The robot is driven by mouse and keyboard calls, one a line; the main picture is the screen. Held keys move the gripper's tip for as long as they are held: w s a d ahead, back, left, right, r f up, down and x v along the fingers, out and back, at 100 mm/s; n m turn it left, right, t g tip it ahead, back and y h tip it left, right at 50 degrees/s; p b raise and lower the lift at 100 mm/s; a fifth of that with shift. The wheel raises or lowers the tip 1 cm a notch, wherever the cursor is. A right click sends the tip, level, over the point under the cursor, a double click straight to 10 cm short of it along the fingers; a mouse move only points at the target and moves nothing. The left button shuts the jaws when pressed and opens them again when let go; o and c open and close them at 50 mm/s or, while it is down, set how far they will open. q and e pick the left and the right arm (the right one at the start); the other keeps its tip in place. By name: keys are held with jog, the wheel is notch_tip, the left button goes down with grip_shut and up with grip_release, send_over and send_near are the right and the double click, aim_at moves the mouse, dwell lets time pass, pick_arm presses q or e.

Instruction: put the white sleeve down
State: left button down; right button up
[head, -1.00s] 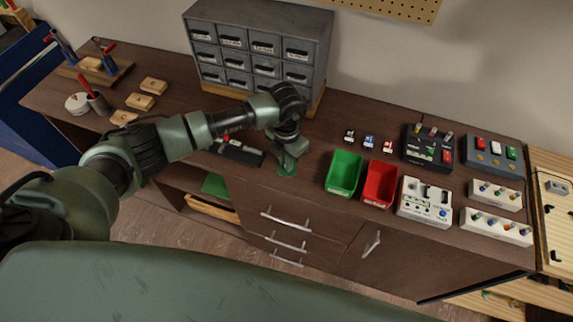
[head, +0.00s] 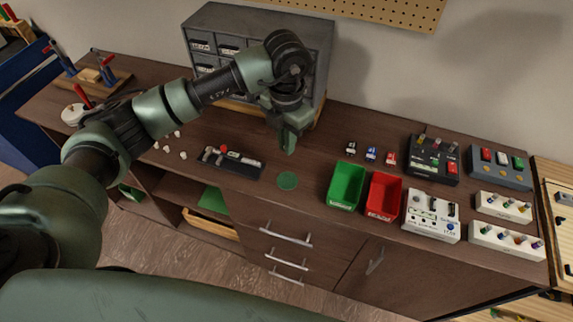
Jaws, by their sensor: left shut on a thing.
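My left gripper (head: 290,146) is shut and points down over the dark brown worktop, in front of the grey drawer cabinet. It holds the white sleeve, which its fingers hide; I cannot make out its shape. A flat green disc (head: 287,181) lies bare on the worktop below and in front of the fingertips, which are apart from it. My right gripper is not in view.
A green bin (head: 346,186) and a red bin (head: 383,194) stand right of the disc. A black tool holder (head: 234,162) lies left of it. The grey drawer cabinet (head: 322,50) stands behind. Small parts (head: 371,153) and several control boxes lie to the right.

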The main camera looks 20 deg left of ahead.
pick_arm(q)
notch_tip(320, 180, up, 6)
jog(key=shift+r+b, duration=0.1)
jog(key=shift+b, duration=0.55)
jog(key=shift+r, duration=0.4)
jog(key=s+a+f+m, duration=0.2)
jog(key=s+m, duration=0.5)
jog(key=m, duration=0.8)
jog(key=s+a+f+m, duration=0.1)
jog(key=s+m, duration=0.6)
jog(key=m, duration=0.8)
jog(key=shift+s+a+f+m+b, duration=0.15)
jog(key=shift+a+f+m+b, duration=0.25)
jog(key=shift+f, duration=0.35)
